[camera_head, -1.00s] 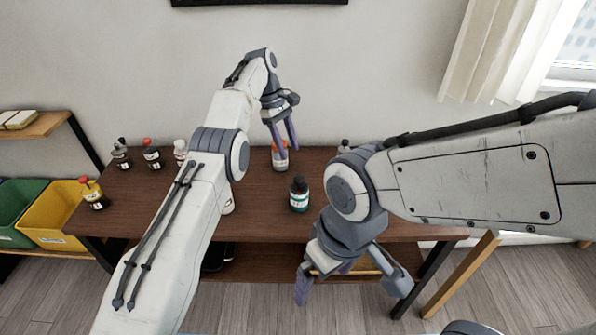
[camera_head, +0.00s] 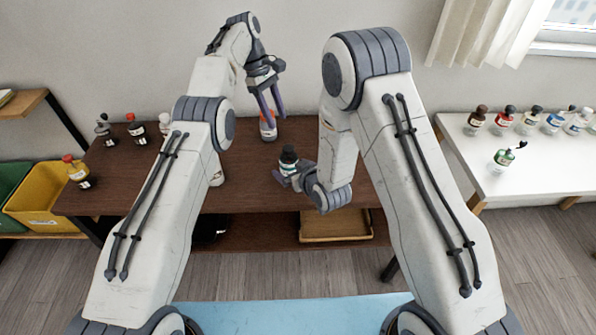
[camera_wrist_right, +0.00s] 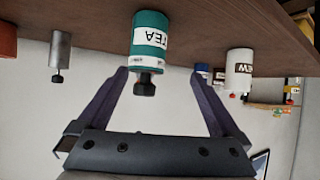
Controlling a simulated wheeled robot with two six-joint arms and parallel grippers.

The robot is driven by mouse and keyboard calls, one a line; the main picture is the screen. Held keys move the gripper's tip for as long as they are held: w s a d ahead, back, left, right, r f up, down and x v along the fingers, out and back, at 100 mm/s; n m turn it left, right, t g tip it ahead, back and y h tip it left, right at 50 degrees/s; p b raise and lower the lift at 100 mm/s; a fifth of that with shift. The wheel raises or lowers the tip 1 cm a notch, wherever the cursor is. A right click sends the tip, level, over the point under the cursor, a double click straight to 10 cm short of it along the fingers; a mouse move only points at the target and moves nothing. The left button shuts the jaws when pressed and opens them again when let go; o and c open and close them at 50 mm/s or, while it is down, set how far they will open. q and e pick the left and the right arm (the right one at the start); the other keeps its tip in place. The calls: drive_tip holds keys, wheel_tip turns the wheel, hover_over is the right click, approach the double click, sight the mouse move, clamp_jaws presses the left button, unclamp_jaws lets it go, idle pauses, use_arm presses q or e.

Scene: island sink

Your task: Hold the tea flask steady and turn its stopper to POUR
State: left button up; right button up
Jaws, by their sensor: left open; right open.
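The tea flask (camera_wrist_right: 150,38) is teal with a white TEA label and shows upside down in the right wrist view. Its black stopper (camera_wrist_right: 144,84) has a small knob; no POUR mark is readable. In the head view the flask (camera_head: 288,164) stands on the brown table, partly hidden by my right gripper (camera_head: 289,176). That gripper also shows in the right wrist view (camera_wrist_right: 160,76), open, with the flask ahead and closer to the left-hand finger; I cannot tell whether they touch.
The orange-and-blue bottle (camera_head: 267,130) stands behind the flask. Several bottles stand at the table's left, one beside my left arm. A white side table (camera_head: 535,178) at right holds several more. A tray (camera_head: 337,225) sits on the lower shelf.

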sight(293, 167)
drive_tip(key=shift+w+d+f+t, duration=0.25)
drive_tip(key=shift+d+f+t, duration=0.15)
drive_tip(key=shift+f, duration=0.25)
drive_tip(key=shift+w+d+f+t, duration=0.25)
drive_tip(key=shift+d+f+t, duration=0.15)
drive_tip(key=shift+f, duration=0.2)
drive_tip(key=x, duration=1)
drive_tip(key=shift+w+a, duration=0.1)
drive_tip(key=shift+a, duration=0.05)
drive_tip(key=shift+r, duration=0.1)
drive_tip(key=c, duration=1.5)
drive_tip(key=shift+o, duration=0.2)
drive_tip(key=shift+m+y, duration=0.3)
